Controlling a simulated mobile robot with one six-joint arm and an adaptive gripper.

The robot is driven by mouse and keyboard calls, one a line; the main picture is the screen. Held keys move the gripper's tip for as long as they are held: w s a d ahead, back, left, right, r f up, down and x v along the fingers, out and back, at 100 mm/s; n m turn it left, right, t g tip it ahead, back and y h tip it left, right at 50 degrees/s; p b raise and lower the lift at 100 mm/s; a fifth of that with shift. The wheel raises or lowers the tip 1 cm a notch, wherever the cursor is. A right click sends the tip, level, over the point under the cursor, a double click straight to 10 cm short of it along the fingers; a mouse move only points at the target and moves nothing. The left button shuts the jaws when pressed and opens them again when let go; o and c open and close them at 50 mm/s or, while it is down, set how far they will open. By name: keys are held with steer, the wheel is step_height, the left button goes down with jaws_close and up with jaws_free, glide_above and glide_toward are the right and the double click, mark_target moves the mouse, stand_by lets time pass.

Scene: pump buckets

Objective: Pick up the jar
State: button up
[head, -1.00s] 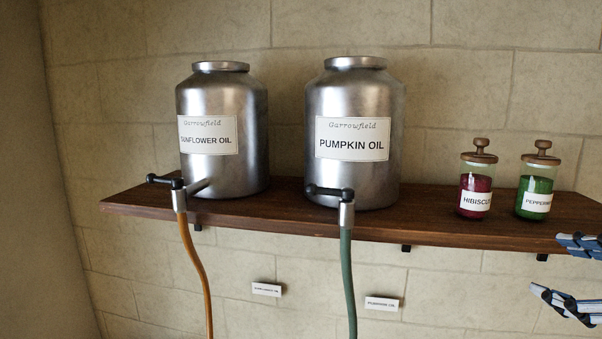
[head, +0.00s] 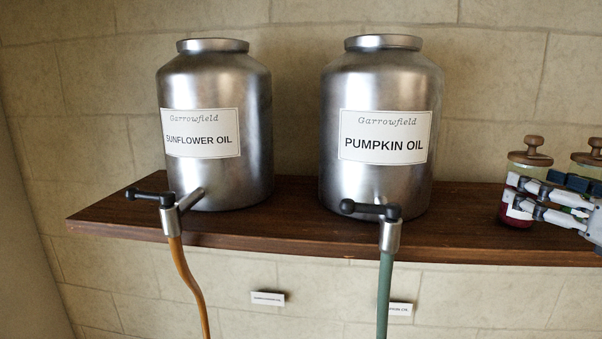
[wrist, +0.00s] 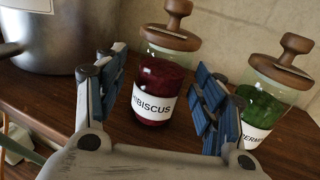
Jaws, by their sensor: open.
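Two glass jars with brown wooden lids and knobs stand on the wooden shelf. The hibiscus jar (wrist: 158,87), dark red inside with a white label, is upright, and its lid shows in the head view (head: 531,150). The peppermint jar (wrist: 262,100), green inside, stands to its right and is mostly hidden by my gripper in the head view. My gripper (head: 520,195) is open and empty. In the wrist view its blue-padded fingers (wrist: 160,75) frame the hibiscus jar, one at each side; I cannot tell how far the jar lies between them.
A steel sunflower oil drum (head: 215,105) and a pumpkin oil drum (head: 380,95) stand left of the jars, each with a tap and hose. The wooden shelf (head: 300,229) has free room between the pumpkin oil drum and the hibiscus jar. A stone wall is behind.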

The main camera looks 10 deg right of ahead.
steer(key=w+p, duration=0.1)
steer(key=w, duration=0.6)
steer(key=shift+w+a, duration=0.1)
steer(key=shift+c, duration=0.3)
steer(key=c, duration=1.3)
steer(key=shift+c, duration=0.4)
